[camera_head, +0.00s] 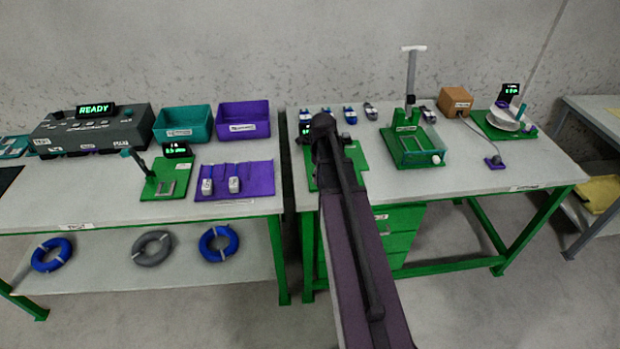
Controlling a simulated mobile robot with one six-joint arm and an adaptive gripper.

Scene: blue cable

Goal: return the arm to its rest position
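My arm reaches up from the bottom of the head view, and its dark far joint is over the left end of the right table (462,180). I cannot make out my gripper; it seems hidden behind the arm. A blue cable coil (233,243) lies on the lower shelf of the left table (100,212). A second blue coil (38,258) lies at the shelf's left, and a grey coil (139,254) lies between them.
My arm partly covers a green fixture (357,157) on the right table. A green press (402,150) stands right of it. The left table holds a teal bin (183,122), a purple bin (243,119) and a purple mat (262,178). Floor shows between the tables.

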